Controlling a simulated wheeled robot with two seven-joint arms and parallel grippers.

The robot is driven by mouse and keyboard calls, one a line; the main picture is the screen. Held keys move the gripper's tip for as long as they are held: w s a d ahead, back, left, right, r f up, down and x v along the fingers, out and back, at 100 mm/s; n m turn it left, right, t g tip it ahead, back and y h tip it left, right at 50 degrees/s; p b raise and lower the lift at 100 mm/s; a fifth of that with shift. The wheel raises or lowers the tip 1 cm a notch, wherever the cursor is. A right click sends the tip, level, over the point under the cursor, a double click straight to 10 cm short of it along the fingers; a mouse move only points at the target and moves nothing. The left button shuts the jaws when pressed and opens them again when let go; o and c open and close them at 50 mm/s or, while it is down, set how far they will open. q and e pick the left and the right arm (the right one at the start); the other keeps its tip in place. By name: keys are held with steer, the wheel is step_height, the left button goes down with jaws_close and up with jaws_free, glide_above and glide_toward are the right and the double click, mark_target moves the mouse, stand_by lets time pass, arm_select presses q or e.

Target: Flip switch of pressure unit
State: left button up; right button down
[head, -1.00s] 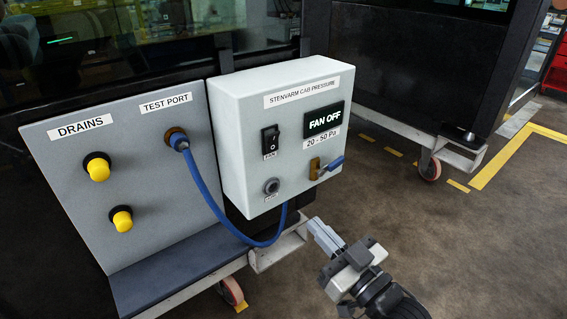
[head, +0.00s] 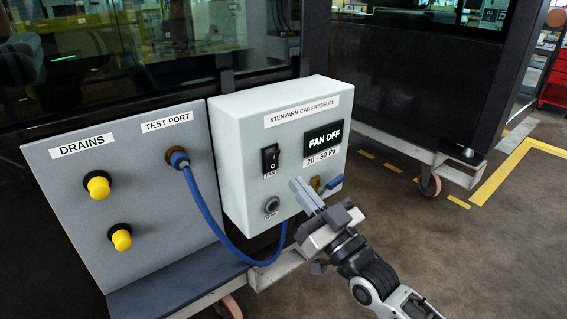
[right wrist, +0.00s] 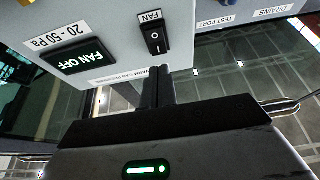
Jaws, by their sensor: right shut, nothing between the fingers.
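The pressure unit (head: 236,150) is a light grey box labelled "STENVARM CAB PRESSURE". Its black fan rocker switch (head: 270,158) sits left of a dark display (head: 323,142) reading "FAN OFF". In the right wrist view the switch (right wrist: 155,38) and the display (right wrist: 78,57) appear upside down. My right gripper (head: 306,196) is shut and empty, in front of the box's lower face, below and right of the switch. In the right wrist view its closed fingers (right wrist: 158,86) point toward the switch, with a gap visible in the picture. My left gripper is not in view.
A blue-handled valve (head: 331,185) is partly hidden behind my right fingers. A blue hose (head: 213,224) loops below the box from the test port. Yellow drain knobs (head: 98,186) are on the left panel.

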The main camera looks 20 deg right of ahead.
mark_target(274, 155)
steer(key=x, duration=0.6)
steer(key=shift+p, duration=0.35)
steer(key=shift+w+a+r, duration=0.1)
steer(key=shift+w+r, duration=0.15)
steer(key=shift+s+p, duration=0.1)
steer(key=shift+p, duration=0.2)
steer(key=shift+s, duration=0.3)
steer(key=s+d, duration=0.4)
steer(key=s, duration=0.8)
steer(key=shift+s+d, duration=0.25)
steer(key=shift+d, duration=0.15)
